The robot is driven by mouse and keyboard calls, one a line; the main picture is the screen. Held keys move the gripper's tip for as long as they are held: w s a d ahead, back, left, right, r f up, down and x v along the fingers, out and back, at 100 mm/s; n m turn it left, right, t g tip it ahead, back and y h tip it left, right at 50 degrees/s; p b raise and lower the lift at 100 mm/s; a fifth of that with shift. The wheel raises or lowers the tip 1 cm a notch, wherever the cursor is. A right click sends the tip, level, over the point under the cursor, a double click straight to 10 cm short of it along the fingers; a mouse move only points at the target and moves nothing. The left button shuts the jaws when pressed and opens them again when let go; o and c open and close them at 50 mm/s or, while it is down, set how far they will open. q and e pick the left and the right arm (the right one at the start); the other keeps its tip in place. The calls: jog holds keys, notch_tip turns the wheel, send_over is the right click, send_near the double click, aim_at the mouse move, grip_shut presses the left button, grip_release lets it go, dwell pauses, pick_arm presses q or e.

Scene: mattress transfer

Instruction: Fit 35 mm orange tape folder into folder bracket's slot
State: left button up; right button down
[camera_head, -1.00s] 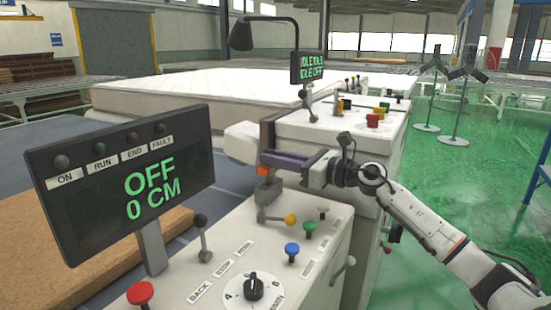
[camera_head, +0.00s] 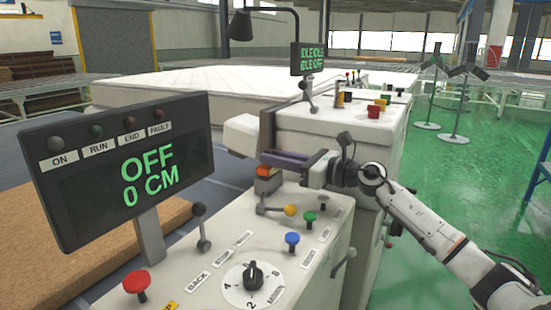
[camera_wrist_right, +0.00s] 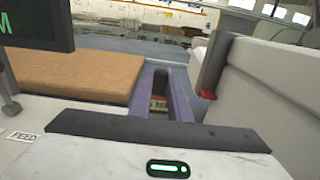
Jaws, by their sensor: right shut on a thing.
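The orange tape folder (camera_head: 265,171) is at the tips of my right gripper (camera_head: 278,159) in the head view. The purple fingers are shut on it. A small grey piece that looks like the folder bracket (camera_head: 267,185) is directly below the folder, on the white console. The folder appears at or just above it; I cannot tell whether it sits in the slot. In the right wrist view, my fingers (camera_wrist_right: 168,98) point away from the camera, with a brownish piece with pale markings between them. The slot is hidden. My left gripper is not in view.
The console (camera_head: 215,275) carries a yellow-tipped lever (camera_head: 290,210), blue and green buttons and a dial (camera_head: 253,275). A display reading OFF, 0 CM (camera_head: 125,165) stands at the left. A white machine cabinet (camera_head: 335,130) rises behind my gripper. A white mattress (camera_head: 190,88) lies beyond.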

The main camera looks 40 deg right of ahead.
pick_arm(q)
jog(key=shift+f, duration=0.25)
pick_arm(e)
jog(key=shift+f, duration=0.2)
jog(key=c, duration=1.6)
grip_release()
jog(key=shift+o, duration=0.2)
jog(key=b+v, duration=0.1)
jog(key=v, duration=0.9)
jog(key=shift+s+r, duration=0.1)
jog(key=shift+s, duration=0.1)
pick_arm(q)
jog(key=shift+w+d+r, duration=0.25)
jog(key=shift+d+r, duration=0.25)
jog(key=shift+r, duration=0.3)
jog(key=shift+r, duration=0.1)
pick_arm(e)
jog(key=shift+r, duration=0.1)
